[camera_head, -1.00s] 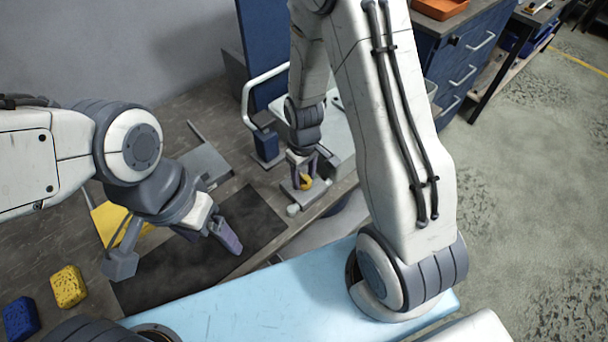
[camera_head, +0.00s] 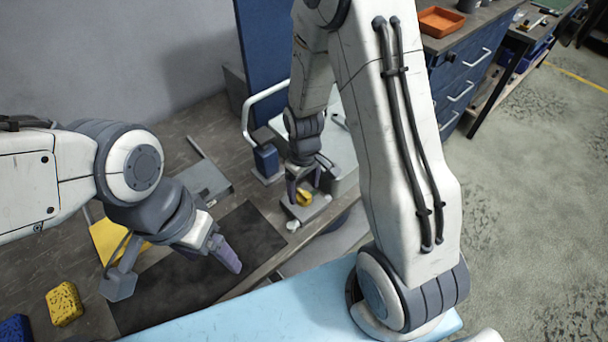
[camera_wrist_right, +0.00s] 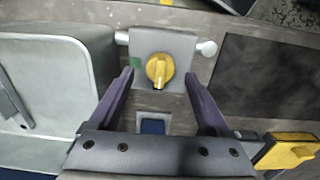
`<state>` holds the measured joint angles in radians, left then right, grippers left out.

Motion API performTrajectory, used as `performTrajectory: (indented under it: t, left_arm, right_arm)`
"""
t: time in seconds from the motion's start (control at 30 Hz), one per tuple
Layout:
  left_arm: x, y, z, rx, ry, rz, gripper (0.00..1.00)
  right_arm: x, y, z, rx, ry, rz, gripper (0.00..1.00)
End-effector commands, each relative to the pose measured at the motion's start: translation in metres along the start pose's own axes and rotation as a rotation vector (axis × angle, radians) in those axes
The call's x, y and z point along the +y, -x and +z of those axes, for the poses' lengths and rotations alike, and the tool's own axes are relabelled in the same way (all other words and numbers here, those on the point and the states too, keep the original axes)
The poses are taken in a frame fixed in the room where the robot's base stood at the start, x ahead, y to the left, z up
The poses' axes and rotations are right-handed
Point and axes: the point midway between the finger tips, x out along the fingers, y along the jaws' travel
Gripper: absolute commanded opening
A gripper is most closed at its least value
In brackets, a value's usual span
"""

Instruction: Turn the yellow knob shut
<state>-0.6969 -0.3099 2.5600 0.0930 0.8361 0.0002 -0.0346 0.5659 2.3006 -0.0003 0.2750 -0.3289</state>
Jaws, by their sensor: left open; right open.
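The yellow knob (camera_head: 304,197) sits on a grey bracket block (camera_head: 322,205) near the bench's front edge. In the right wrist view the yellow knob (camera_wrist_right: 160,69) has its raised grip pointing roughly up and down the picture. A green mark (camera_wrist_right: 136,63) is on the plate left of it. My right gripper (camera_head: 303,190) is open above the knob; in the right wrist view its purple fingers (camera_wrist_right: 160,78) stand on either side of the knob, apart from it. My left gripper (camera_head: 228,258) hangs over the dark mat, empty; its jaw gap is hard to see from here.
The dark mat (camera_head: 246,230) lies left of the bracket. A white case-like bin (camera_head: 340,143) stands behind the knob, beside a blue post with a white handle (camera_head: 266,102). A yellow sponge (camera_head: 64,304) and a blue one (camera_head: 14,329) lie at lower left.

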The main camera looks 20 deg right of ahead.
Motion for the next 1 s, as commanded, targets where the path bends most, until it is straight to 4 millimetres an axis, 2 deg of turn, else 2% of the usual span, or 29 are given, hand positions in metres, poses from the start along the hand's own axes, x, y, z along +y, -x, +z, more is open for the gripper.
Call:
performTrajectory:
  t: [0.2, 0.4, 0.6, 1.0]
  left_arm:
    - [0.0, -0.003, 0.0, 0.0, 0.0, 0.0, 0.81]
    - [0.0, -0.005, 0.0, 0.0, 0.0, 0.0, 0.81]
    - [0.0, -0.005, 0.0, 0.0, 0.0, 0.0, 0.81]
    - [0.0, -0.005, 0.0, 0.0, 0.0, 0.0, 0.81]
  right_arm:
    - [0.001, 0.045, -0.002, 0.008, 0.0, 0.003, 0.81]
    - [0.001, 0.075, -0.001, 0.004, 0.0, 0.002, 0.81]
    - [0.0, 0.085, 0.0, 0.001, 0.0, 0.001, 0.81]
    - [0.0, 0.084, 0.0, 0.001, 0.0, 0.0, 0.81]
